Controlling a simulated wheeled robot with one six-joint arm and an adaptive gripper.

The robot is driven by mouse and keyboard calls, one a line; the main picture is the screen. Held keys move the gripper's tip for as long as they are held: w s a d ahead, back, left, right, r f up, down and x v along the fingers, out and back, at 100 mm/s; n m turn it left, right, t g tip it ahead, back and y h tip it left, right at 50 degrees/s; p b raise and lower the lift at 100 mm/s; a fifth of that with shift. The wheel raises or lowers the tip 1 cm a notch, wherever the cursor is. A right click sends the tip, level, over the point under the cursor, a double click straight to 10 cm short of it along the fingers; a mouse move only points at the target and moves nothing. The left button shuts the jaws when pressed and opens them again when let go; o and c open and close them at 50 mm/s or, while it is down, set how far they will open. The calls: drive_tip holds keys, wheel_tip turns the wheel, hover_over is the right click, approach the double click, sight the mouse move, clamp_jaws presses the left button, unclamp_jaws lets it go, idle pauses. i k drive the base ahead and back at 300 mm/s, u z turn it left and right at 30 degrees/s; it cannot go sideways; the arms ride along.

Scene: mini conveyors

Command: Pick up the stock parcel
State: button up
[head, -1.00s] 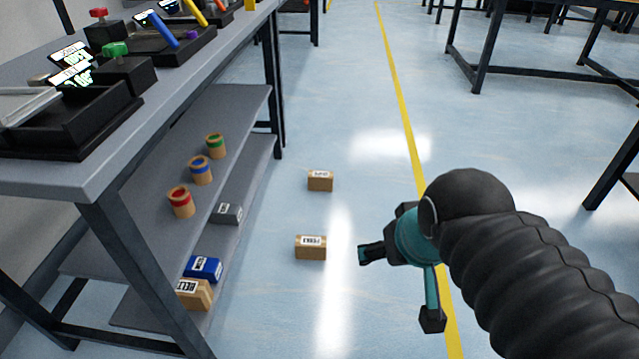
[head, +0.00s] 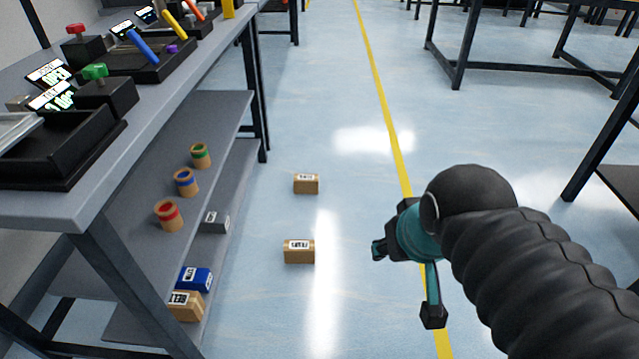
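Two small brown boxes with white labels lie apart on the blue floor: a nearer one (head: 299,256) and a farther one (head: 306,187). A tan labelled box (head: 186,310), a blue labelled box (head: 196,278) and a grey labelled box (head: 215,222) are on the lower shelf at left. The labels are too small to read surely, so I cannot tell which is the stock parcel. My gripper (head: 405,283) is open and empty, its fingers spread wide. In the picture it is to the right of the nearer floor box, apart from it.
A grey workbench (head: 90,185) with black trays and tools runs along the left. Its shelves hold several brown rolls with coloured bands, such as a red one (head: 168,216). Dark table frames (head: 470,60) stand at right.

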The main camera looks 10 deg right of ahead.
sight(302, 182)
drive_tip(key=z, duration=1.1)
drive_tip(key=i, duration=2.7)
drive_tip(key=u, duration=3.65)
